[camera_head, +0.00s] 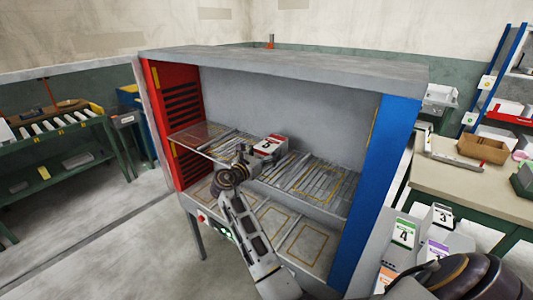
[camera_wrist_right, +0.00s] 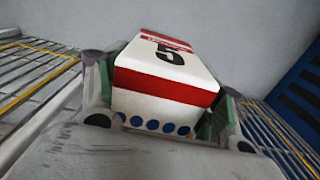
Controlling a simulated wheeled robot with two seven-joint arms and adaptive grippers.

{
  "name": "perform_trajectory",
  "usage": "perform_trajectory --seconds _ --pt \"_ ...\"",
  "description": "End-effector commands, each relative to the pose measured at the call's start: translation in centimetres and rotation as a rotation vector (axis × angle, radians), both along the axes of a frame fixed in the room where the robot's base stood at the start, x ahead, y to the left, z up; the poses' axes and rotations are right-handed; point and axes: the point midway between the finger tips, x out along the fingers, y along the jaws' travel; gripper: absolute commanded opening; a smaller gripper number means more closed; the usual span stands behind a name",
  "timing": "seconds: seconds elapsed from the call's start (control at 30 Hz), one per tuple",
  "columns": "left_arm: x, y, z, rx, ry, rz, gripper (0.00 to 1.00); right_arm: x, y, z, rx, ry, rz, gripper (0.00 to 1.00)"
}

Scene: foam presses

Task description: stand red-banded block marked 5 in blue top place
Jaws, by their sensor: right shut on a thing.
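The white block with a red band, marked 5 (camera_head: 269,146), is in my right gripper (camera_head: 256,157) over the upper shelf, near its middle. In the right wrist view the block (camera_wrist_right: 166,80) sits between the two fingers (camera_wrist_right: 165,122), which are shut on its sides. Its 5 and a row of blue dots show there. I cannot tell whether it touches the shelf. The upper wire shelf has a yellow-outlined place (camera_head: 318,182) toward the blue side wall (camera_head: 381,180); it looks empty. My left gripper is not in view.
The press cabinet has a red left wall (camera_head: 172,115) and a grey roof (camera_head: 300,66) above the shelf. A lower deck (camera_head: 307,241) has more outlined places. Several blocks, including a green-banded 4 (camera_head: 404,233), stand outside at lower right.

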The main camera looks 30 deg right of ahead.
Motion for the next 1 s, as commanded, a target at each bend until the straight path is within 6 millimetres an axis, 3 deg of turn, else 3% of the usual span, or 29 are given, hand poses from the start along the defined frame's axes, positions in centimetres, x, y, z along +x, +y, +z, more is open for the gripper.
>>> perform_trajectory --seconds 0.8,0.83,1.0 --pt "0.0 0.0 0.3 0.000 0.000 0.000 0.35 0.0 0.0 -1.2 0.000 0.000 0.000 0.43" --pt "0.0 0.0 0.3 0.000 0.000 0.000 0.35 0.0 0.0 -1.2 0.000 0.000 0.000 0.70" --pt "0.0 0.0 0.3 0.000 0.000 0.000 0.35 0.0 0.0 -1.2 0.000 0.000 0.000 0.88"
